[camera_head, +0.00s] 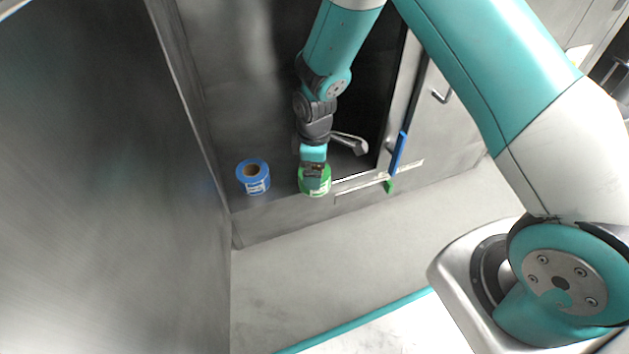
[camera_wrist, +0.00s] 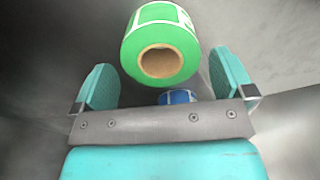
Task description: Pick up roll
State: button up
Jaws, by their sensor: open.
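A green roll (camera_head: 322,189) with a white label stands near the front edge of a metal cabinet's floor. In the wrist view the green roll (camera_wrist: 150,38) shows its brown core and lies just beyond and between the two teal fingers. My gripper (camera_wrist: 162,82) is open and empty, with one finger on each side of the roll's outline. In the head view my gripper (camera_head: 314,172) is at the green roll and hides part of it. A blue roll (camera_head: 253,178) with a white label stands to the left. Its edge also shows in the wrist view (camera_wrist: 178,97).
A metal wall or door panel (camera_head: 110,200) rises at the left. A blue handle (camera_head: 398,153) and a small green piece (camera_head: 389,187) are on the cabinet's right side. The floor (camera_head: 300,275) in front is clear.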

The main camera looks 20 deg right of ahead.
notch_tip(320, 180, down, 5)
jog(key=shift+r+b, duration=0.2)
jog(key=shift+b, duration=0.9)
jog(key=shift+r, duration=0.1)
jog(key=shift+c, duration=0.5)
